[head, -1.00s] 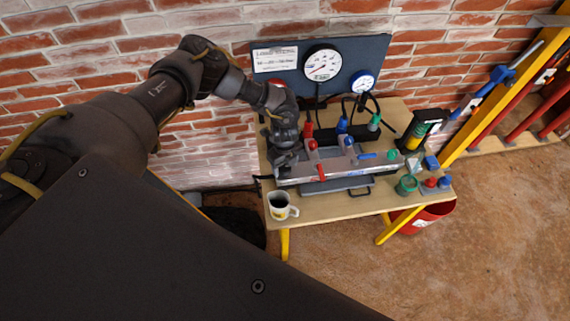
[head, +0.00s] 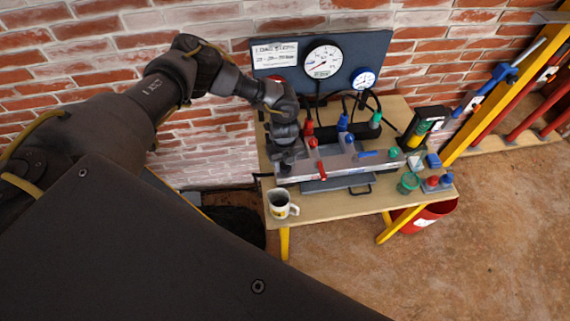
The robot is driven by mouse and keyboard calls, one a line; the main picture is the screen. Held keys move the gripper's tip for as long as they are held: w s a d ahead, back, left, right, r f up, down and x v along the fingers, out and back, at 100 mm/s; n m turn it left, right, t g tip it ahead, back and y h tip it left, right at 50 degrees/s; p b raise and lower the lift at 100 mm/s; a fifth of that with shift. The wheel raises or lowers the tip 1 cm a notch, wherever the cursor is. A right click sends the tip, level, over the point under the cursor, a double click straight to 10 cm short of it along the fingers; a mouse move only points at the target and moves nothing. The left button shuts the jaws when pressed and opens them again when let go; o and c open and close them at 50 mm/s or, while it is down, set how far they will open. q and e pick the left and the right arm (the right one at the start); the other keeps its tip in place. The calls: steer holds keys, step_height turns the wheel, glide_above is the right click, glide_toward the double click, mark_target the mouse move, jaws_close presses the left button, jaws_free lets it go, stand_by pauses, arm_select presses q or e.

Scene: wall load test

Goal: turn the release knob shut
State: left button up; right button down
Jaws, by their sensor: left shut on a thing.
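A grey metal pump block (head: 335,163) lies along the table, with red, blue and green valve handles on top. My left gripper (head: 284,166) reaches down to the block's left end. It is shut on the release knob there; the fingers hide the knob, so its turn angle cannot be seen. A red lever (head: 322,173) hangs at the block's front, right of the gripper and apart from it. A large white dial gauge (head: 322,61) with a red needle stands on the dark panel behind. My right gripper is out of view.
A mug (head: 281,204) stands at the table's front left, close below my gripper. A green-lidded jar (head: 408,183) and a black and yellow device (head: 425,127) are at the right. Hoses run behind the block. A red bucket (head: 428,219) stands under the table's right side.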

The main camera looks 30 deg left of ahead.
arm_select(q)
steer(key=m+b, duration=0.2)
steer(key=shift+f+m, duration=0.2)
steer(key=shift+m, duration=0.2)
steer(key=m+b, duration=0.3)
steer(key=shift+w+m, duration=0.1)
steer(key=shift+m, duration=0.2)
steer(key=m+b, duration=0.5)
steer(key=shift+a, duration=0.1)
steer(key=shift+r+m+b, duration=0.2)
steer(key=shift+m+b, duration=1.65)
steer(key=shift+m, duration=0.25)
steer(key=o, duration=1)
